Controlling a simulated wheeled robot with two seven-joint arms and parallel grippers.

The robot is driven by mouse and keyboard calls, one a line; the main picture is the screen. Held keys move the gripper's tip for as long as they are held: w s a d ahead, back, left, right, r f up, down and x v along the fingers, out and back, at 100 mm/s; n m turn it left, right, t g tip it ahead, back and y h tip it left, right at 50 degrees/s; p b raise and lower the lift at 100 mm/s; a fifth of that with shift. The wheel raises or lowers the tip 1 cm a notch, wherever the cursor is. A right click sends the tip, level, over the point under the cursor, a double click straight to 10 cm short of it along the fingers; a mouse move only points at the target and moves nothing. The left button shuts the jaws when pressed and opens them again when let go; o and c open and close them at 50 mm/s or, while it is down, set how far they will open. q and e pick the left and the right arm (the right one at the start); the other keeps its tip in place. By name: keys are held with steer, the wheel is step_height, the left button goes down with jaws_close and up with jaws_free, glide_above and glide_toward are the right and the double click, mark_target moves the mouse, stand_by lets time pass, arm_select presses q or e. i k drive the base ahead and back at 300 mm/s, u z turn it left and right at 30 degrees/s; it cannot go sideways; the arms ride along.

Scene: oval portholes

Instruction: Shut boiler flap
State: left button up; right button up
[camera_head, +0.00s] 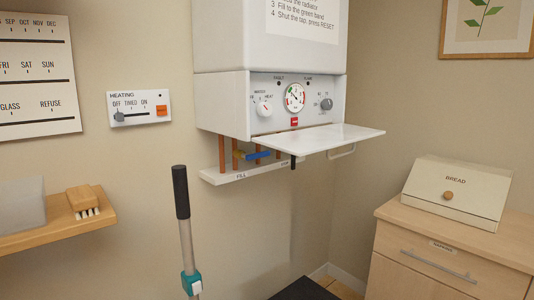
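The white boiler (270,38) hangs on the wall at the centre. Its flap (322,138) is open, folded down and sticking out roughly level below the control panel. A handle (342,152) shows under the flap's right part. The exposed panel has a round gauge (295,97), two knobs and a red button (294,122). Neither of my grippers is in view, so nothing of mine is seen touching the flap.
Copper pipes and a blue tap lever (258,155) sit below the boiler. A pole with a black grip (181,192) stands in front at the left. A wooden shelf (62,236) is at the left; a cabinet (430,262) with a bread bin (458,194) is at the right.

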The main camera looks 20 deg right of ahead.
mark_target(299, 142)
steer(key=k, duration=0.5)
steer(key=z, duration=0.9)
steer(key=i, duration=0.55)
steer(key=u, duration=0.05)
